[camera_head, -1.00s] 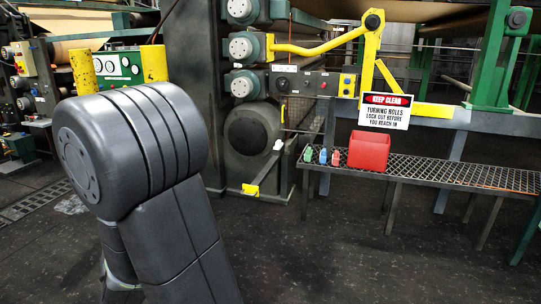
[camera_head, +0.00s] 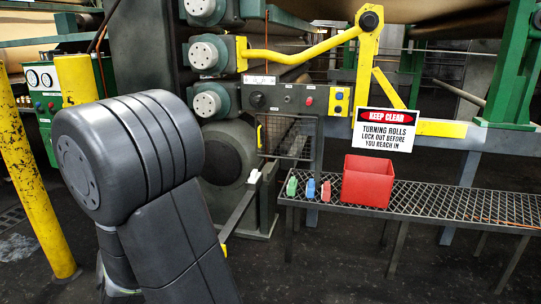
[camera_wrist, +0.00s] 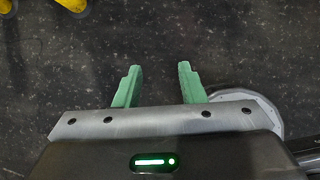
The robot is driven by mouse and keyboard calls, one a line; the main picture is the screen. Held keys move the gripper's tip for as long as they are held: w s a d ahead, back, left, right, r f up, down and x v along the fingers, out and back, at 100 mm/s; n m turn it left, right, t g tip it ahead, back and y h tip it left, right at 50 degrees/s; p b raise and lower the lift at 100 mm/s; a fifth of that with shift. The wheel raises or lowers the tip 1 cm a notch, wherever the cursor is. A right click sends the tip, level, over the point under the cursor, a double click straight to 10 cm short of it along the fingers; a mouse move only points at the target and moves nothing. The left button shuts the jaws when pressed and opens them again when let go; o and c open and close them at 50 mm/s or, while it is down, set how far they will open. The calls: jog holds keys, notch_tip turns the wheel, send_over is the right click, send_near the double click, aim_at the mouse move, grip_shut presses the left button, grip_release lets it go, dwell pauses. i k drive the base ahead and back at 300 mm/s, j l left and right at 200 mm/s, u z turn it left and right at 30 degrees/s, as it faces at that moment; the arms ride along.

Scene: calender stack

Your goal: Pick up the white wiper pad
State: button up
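A small white object (camera_head: 254,176), which looks like the wiper pad, sits at the upper end of a grey bar beside the lowest roll in the head view. It is too small there to make out its details. My gripper (camera_wrist: 157,82) shows in the wrist view with its two green fingers wide apart and nothing between them. In the head view my arm fills the left foreground, and my gripper is not visible there.
A mesh bench (camera_head: 430,200) at the right holds a red bin (camera_head: 367,181) and green, blue and red bottles (camera_head: 311,188). A warning sign (camera_head: 385,130) stands behind the bin. A yellow post (camera_head: 35,185) rises at the left. The floor in front is clear.

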aim_at(254, 177)
jog(key=i+z, duration=0.15)
jog(key=i, duration=1.15)
jog(key=i+z, duration=0.2)
jog(key=i, duration=1.15)
